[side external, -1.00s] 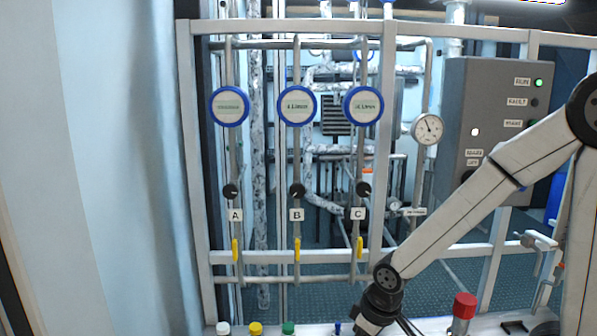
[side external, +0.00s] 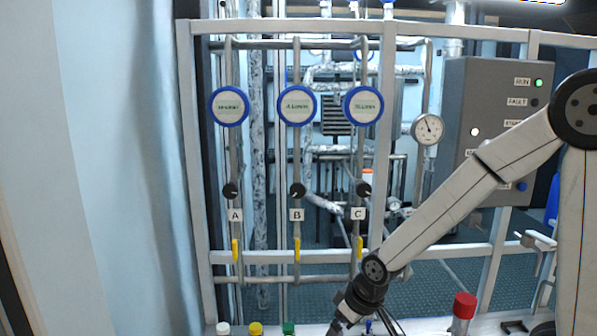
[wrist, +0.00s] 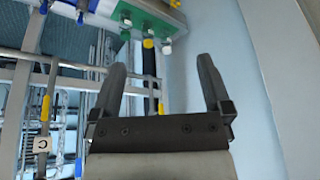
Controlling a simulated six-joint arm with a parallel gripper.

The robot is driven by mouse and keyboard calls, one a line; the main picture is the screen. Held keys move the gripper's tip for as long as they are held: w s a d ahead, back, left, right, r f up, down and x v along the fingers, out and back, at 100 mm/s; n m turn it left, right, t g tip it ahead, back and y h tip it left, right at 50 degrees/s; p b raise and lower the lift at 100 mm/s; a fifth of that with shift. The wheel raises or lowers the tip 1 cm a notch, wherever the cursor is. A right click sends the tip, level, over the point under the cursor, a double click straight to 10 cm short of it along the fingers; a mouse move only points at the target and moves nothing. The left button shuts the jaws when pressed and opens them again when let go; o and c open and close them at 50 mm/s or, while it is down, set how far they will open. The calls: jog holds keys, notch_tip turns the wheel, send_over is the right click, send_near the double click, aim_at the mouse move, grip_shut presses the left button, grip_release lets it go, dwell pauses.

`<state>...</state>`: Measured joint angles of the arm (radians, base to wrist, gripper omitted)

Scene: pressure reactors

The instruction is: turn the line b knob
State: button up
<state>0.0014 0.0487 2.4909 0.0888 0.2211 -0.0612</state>
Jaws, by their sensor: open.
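The line B knob (side external: 297,191) is a small black knob on the middle pipe, just above the label B (side external: 297,215), in the side external view. Matching black knobs sit above label A (side external: 230,191) and label C (side external: 364,189). My gripper (wrist: 160,75) is open and empty in the wrist view, its two dark fingers well apart. In the side external view my wrist is low at the bottom, below and right of line B and apart from the knob; the fingertips are cut off by the lower edge. The B knob cannot be made out in the wrist view.
Yellow valve handles (side external: 297,249) hang below the labels. Round blue-rimmed gauges (side external: 297,106) sit above. A red-capped cylinder (side external: 463,308) stands at the bottom right. White, yellow and green caps (side external: 256,328) line the bottom edge. A grey control box (side external: 480,110) is at right.

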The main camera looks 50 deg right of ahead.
jog(key=w+r+m+t, duration=0.1)
jog(key=w+r+t, duration=0.25)
jog(key=w, duration=0.65)
jog(key=m+t+h, duration=0.6)
jog(key=h, duration=0.5)
send_near(298, 191)
jog(key=shift+g, duration=0.25)
jog(key=w, duration=0.1)
jog(key=w+d, duration=0.1)
jog(key=w, duration=0.1)
jog(key=w+f, duration=0.1)
jog(key=shift+w+d, duration=0.2)
jog(key=shift+d+r+m+g+h, duration=0.3)
jog(key=shift+d+m+h, duration=0.35)
jog(key=shift+h, duration=0.35)
jog(key=shift+w, duration=0.1)
jog(key=shift+x, duration=3.75)
